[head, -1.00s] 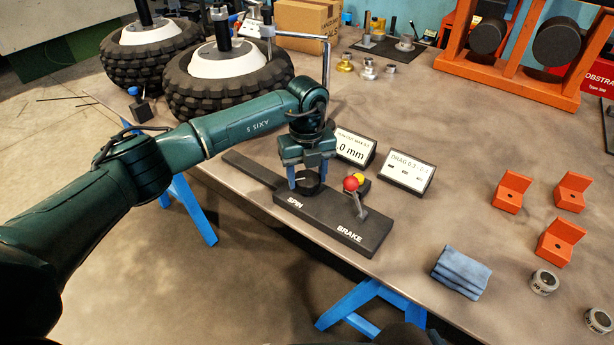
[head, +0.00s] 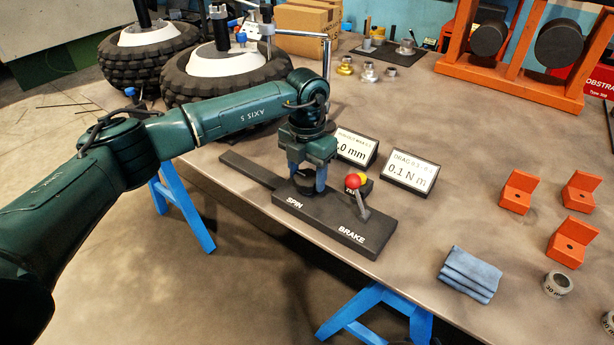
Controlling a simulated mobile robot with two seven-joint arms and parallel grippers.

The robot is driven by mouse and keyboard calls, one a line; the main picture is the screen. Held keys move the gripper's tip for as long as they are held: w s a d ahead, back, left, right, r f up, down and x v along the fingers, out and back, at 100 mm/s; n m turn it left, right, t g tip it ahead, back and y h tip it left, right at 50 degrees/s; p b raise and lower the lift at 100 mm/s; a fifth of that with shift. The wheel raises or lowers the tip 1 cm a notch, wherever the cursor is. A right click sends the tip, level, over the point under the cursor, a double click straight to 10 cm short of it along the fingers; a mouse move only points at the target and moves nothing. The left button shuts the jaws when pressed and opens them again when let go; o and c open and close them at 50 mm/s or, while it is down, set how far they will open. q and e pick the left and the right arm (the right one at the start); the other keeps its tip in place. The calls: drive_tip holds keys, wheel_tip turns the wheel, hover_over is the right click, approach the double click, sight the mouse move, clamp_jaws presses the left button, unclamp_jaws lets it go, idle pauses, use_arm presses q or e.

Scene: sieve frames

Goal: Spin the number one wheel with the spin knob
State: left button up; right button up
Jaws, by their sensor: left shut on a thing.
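My left gripper (head: 307,178) points down at the SPIN end of the black control base (head: 345,237). It is shut on the dark spin knob (head: 303,187), which is mostly hidden by the fingers. Two black-tyred wheels with white hubs stand at the back left: a nearer wheel (head: 200,88) and a farther wheel (head: 128,65). I cannot read a number on either. A brake lever with a red ball (head: 353,182) stands at the BRAKE end, right beside the gripper. My right gripper is out of view.
A drag display (head: 410,172) reads 0.1 N m, and a run-out display (head: 355,147) stands partly hidden behind my gripper. Orange blocks (head: 573,243) and a folded blue cloth (head: 470,274) lie to the right. The table front edge is close.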

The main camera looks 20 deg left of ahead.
use_arm(q)
drive_tip(key=m+b, duration=0.1)
drive_tip(key=m, duration=0.1)
drive_tip(key=shift+m, duration=1.3)
drive_tip(key=m+b, duration=0.1)
drive_tip(key=m, duration=0.3)
drive_tip(key=shift+m+b, duration=0.3)
drive_tip(key=shift+b, duration=0.05)
drive_tip(key=shift+m, duration=0.9)
drive_tip(key=m+b, duration=0.1)
drive_tip(key=m, duration=0.1)
drive_tip(key=shift+m, duration=0.4)
drive_tip(key=m, duration=0.2)
drive_tip(key=shift+m, duration=0.3)
drive_tip(key=m+b, duration=0.1)
drive_tip(key=m, duration=0.2)
drive_tip(key=shift+m, duration=0.3)
drive_tip(key=m, duration=0.3)
drive_tip(key=shift+m, duration=0.3)
drive_tip(key=m, duration=0.5)
drive_tip(key=shift+b, duration=0.4)
drive_tip(key=shift+m, duration=1.6)
use_arm(e)
drive_tip(key=shift+s+d+r+t+h, duration=0.15)
drive_tip(key=shift+s+d+r+t, duration=0.15)
drive_tip(key=shift+d+t, duration=0.3)
drive_tip(key=shift+s+d+r+t+h, duration=0.2)
drive_tip(key=shift+s+d+t, duration=0.2)
drive_tip(key=shift+d+t, duration=0.15)
